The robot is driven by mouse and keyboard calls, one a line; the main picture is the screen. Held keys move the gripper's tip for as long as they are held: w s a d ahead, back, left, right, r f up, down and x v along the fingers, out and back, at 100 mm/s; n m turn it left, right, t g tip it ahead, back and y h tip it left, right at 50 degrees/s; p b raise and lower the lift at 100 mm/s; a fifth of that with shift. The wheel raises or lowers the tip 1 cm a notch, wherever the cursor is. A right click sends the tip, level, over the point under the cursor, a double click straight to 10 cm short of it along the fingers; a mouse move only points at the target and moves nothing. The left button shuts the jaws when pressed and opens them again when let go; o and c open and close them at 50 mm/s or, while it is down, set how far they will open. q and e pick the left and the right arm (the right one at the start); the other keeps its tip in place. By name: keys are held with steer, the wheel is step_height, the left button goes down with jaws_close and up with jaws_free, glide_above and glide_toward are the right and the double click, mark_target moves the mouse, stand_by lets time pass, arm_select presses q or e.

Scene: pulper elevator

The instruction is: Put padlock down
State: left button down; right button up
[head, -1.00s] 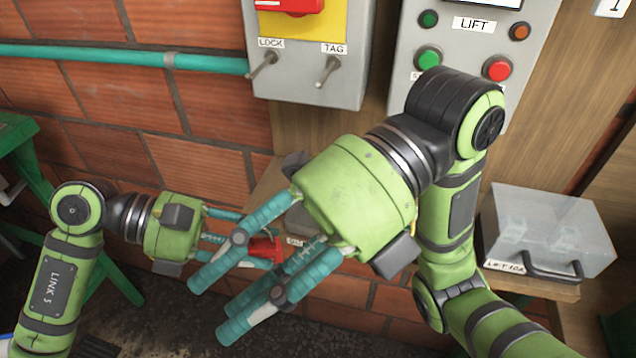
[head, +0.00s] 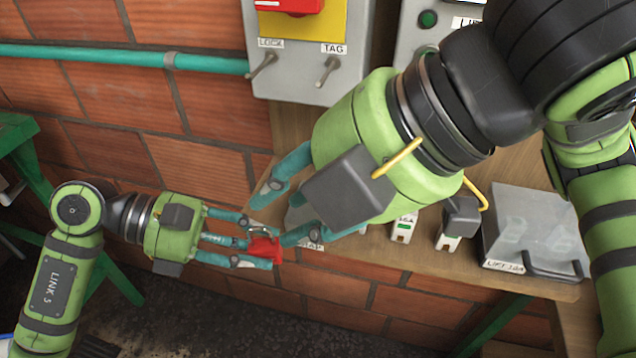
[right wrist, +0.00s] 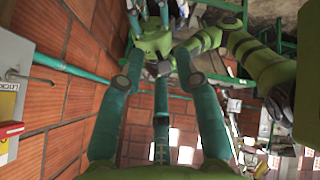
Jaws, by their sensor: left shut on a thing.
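The red padlock (head: 264,248) with its metal shackle shows in the head view, low and left of centre, between the fingertips of my left gripper (head: 252,242). That gripper is shut on it, with the padlock in front of the brick wall by the shelf's left end. My right gripper (head: 272,220) is just above and right of the padlock. Its fingers are spread, one tip close to the padlock; I cannot tell whether they touch. In the right wrist view the right fingers (right wrist: 161,58) are apart, with no padlock clearly visible between them.
A wooden shelf (head: 520,281) runs along the wall, partly hidden by my right arm. It bears small labelled items (head: 403,229) and a clear lidded box (head: 530,228) at right. Above hangs a grey switch box (head: 301,75) with LOCK and TAG toggles.

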mark_target(258, 228)
steer(key=w+a+f+m, duration=0.1)
steer(key=w+f, duration=0.1)
steer(key=f, duration=0.1)
steer(key=w+a+f+m, duration=0.1)
steer(key=w+f+m, duration=0.1)
steer(key=f, duration=0.1)
steer(key=w+a+f+m, duration=0.1)
steer(key=a+f+m, duration=0.1)
steer(key=f, duration=0.1)
steer(key=shift+w+f+t+h, duration=0.3)
steer(key=shift+w+h, duration=0.1)
jaws_close()
arm_select(q)
steer(key=c, duration=0.8)
jaws_free()
arm_select(e)
steer(key=shift+a, duration=0.1)
arm_select(q)
steer(key=shift+a, duration=0.1)
